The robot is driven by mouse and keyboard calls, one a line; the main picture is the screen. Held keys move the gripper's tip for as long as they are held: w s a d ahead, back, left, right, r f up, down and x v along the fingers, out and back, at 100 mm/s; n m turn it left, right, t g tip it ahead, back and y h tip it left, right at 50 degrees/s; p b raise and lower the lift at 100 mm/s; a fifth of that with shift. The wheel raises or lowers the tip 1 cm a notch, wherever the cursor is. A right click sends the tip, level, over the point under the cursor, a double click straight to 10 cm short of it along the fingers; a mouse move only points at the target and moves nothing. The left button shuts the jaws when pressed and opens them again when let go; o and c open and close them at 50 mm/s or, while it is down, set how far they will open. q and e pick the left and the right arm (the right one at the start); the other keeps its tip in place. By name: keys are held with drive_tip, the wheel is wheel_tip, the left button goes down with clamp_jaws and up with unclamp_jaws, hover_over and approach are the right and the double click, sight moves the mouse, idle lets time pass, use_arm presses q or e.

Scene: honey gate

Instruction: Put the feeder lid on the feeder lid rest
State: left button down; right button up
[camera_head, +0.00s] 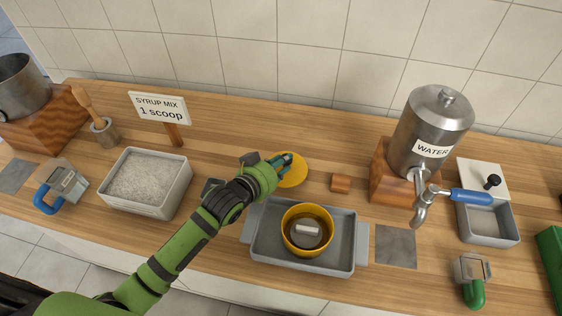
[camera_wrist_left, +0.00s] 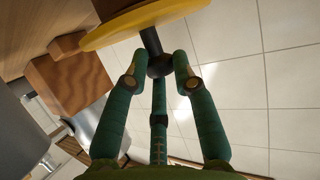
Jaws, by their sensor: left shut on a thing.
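The yellow round feeder lid (camera_head: 297,173) is behind the grey tray, at or just above the wooden counter; I cannot tell whether it touches. My left gripper (camera_head: 284,160) is shut on its dark knob. In the left wrist view the knob (camera_wrist_left: 158,62) sits between the fingers of the left gripper (camera_wrist_left: 160,78), with the lid (camera_wrist_left: 140,24) beyond it. The yellow feeder (camera_head: 307,246) stands uncovered in the tray, with a pale block-like thing inside. I cannot pick out the lid rest for certain; it may be hidden under the lid. My right gripper is out of view.
The grey tray (camera_head: 264,257) is in front of the lid. A small wooden block (camera_head: 341,183) and the water dispenser (camera_head: 432,130) stand to the right. A white powder bin (camera_head: 160,207), a sign (camera_head: 160,107) and a blue-handled scoop (camera_head: 64,187) are left.

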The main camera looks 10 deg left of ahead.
use_arm(q)
drive_tip(key=shift+f, duration=0.2)
drive_tip(key=c, duration=1)
unclamp_jaws()
drive_tip(key=shift+r, duration=0.1)
drive_tip(key=shift+r, duration=0.15)
drive_tip(key=v, duration=1.2)
drive_tip(key=shift+b, duration=0.35)
